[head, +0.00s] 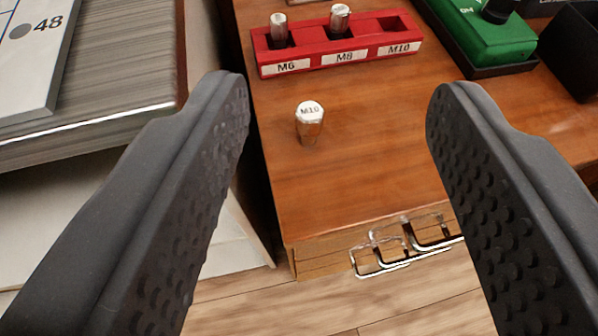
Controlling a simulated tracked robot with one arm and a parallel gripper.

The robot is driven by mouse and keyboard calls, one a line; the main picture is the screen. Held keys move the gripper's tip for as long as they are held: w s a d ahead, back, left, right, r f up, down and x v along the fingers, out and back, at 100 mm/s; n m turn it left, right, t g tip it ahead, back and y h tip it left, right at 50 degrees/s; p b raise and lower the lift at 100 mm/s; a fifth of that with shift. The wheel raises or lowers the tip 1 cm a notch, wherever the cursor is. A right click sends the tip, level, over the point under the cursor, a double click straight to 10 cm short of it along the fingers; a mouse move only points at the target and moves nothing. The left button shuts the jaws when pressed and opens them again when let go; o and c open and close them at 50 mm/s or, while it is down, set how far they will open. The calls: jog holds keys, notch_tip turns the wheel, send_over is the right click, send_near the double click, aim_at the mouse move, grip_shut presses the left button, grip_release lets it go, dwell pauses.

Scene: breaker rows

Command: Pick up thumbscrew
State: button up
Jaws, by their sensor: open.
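A metal thumbscrew (310,122) with a white top labelled M10 stands upright on the brown wooden tabletop. My gripper (338,88) is open and empty, with a dark, studded finger on either side of the picture. The thumbscrew appears between the two fingers, nearer the left one, and neither finger touches it. A red rack (362,52) behind it has slots labelled M6, M8 and M10. Metal pieces stand in the M6 slot (279,29) and the M8 slot (340,20). The M10 slot is empty.
A green box (487,38) with a black knob sits in a dark tray at the back right. A grey cabinet (95,105) with a panel marked 48 stands at left. Metal wire handles (385,262) stick out from the table's front. The tabletop around the thumbscrew is clear.

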send_near(309, 123)
jog(key=v, duration=0.2)
jog(key=b+x, duration=0.1)
jog(key=x, duration=0.6)
jog(key=shift+w+f+b, duration=0.15)
jog(key=shift+w+b, duration=0.05)
jog(key=shift+b, duration=0.2)
jog(key=shift+x, duration=0.75)
jog(key=w+b, duration=0.1)
jog(key=w+f, duration=0.1)
jog(key=w, duration=0.1)
jog(key=shift+w+y+b, duration=0.15)
jog(key=shift+y+b, duration=0.2)
jog(key=shift+y, duration=0.05)
jog(key=shift+w+f, duration=0.15)
jog(key=shift+w, duration=0.45)
jog(key=shift+c, duration=0.2)
grip_shut()
